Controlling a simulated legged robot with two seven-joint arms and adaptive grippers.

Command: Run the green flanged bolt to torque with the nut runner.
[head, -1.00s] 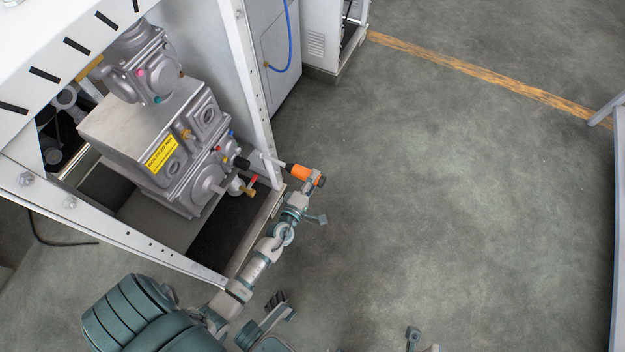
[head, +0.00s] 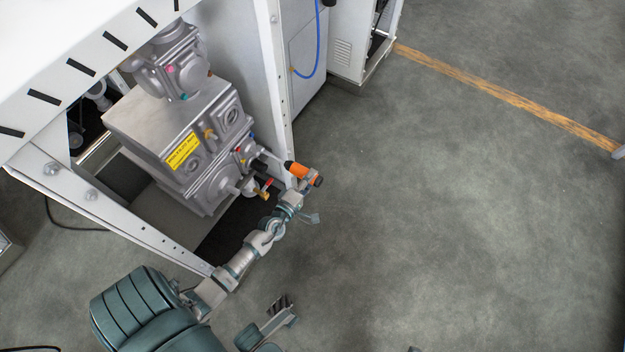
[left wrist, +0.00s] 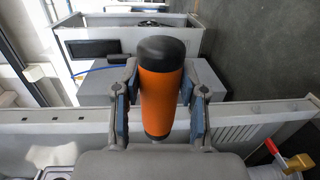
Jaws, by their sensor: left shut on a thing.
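My left gripper (head: 300,184) is shut on the orange nut runner (head: 297,170). In the left wrist view the fingers stand on both sides of the orange body (left wrist: 162,92), which has dark ends. In the head view the runner's grey nose points left, toward the lower right side of the grey machine housing (head: 150,115). I cannot tell whether its tip touches anything. A small green-teal spot, possibly the green flanged bolt (head: 183,97), shows on the upper housing. Other small coloured spots, pink, red and blue, are on the housing too.
A white frame post (head: 281,95) stands just behind the runner. A brass valve with a red handle (head: 267,183) sits beside the gripper at the housing's lower right. A cabinet (head: 310,60) with a blue hose is behind. The floor (head: 450,200) to the right is clear.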

